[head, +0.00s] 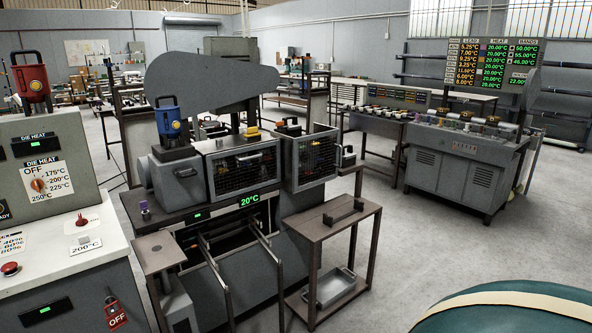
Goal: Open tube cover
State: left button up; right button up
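A grey extrusion machine (250,275) stands in the middle of the head view. On it sit two dark mesh covers in grey frames. The left mesh cover (240,174) has a handle on its front and looks shut. What lies behind the mesh is hard to make out. Neither of my grippers is in view.
A control cabinet (60,235) stands close at the left. A small brown side table (330,224) stands right of the machine, with a metal tray (333,287) on its lower shelf. A green rounded object (500,312) fills the lower right corner. Floor (420,245) is clear right of the side table.

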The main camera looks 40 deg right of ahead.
aim_at(213, 199)
jog(key=z, duration=1.15)
jog(key=i+l+z, duration=0.1)
jog(key=i, duration=0.15)
